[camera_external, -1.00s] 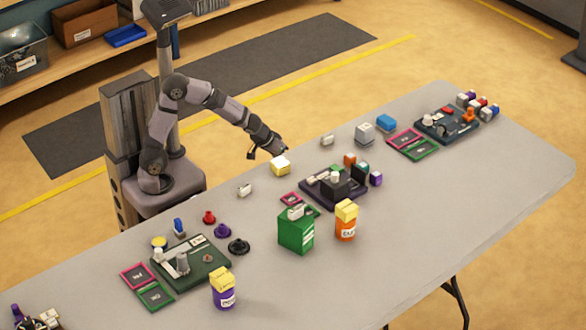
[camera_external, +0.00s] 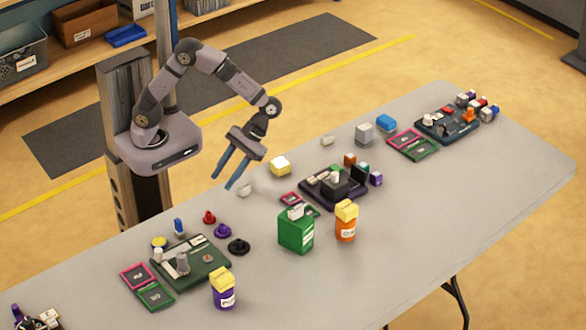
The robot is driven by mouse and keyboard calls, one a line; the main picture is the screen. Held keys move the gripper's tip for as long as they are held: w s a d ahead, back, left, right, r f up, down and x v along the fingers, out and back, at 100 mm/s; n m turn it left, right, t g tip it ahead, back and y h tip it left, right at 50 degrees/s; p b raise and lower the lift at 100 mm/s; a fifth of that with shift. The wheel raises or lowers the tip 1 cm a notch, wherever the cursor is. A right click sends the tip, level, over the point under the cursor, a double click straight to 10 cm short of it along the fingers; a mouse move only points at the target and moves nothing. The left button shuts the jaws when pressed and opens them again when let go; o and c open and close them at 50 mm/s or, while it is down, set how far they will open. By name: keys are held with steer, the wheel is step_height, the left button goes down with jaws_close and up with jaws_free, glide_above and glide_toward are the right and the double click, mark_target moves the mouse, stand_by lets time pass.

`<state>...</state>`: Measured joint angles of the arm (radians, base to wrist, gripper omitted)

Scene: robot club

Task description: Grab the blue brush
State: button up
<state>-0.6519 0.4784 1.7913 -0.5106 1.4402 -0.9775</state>
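A small upright blue thing with a pale lower part (camera_external: 179,227) stands on the table behind the dark green board; it may be the blue brush, but it is too small to be sure.
Red (camera_external: 209,217), purple (camera_external: 222,230) and black (camera_external: 238,246) pieces stand right of the small blue thing. The dark green board (camera_external: 205,272) lies in front. A green box (camera_external: 296,230) and an orange jar (camera_external: 346,222) stand mid-table. The front right of the table is clear.

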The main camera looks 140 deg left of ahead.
mark_target(179, 228)
steer(key=w+d+f+m+h+b, duration=0.1)
steer(key=w+d, duration=0.1)
steer(key=d, duration=0.2)
steer(key=w+d+f+m+h+b, duration=0.1)
steer(key=w+d+h, duration=0.1)
steer(key=d, duration=0.3)
steer(key=w+d+m+h+b, duration=0.1)
steer(key=w+d+h, duration=0.1)
steer(key=d, duration=0.2)
steer(key=shift+d+f+t, duration=0.3)
steer(key=shift+f+t, duration=0.1)
steer(key=shift+x, duration=3.65)
steer(key=shift+a+f, duration=0.1)
steer(key=shift+c, duration=0.3)
steer(key=c, duration=0.8)
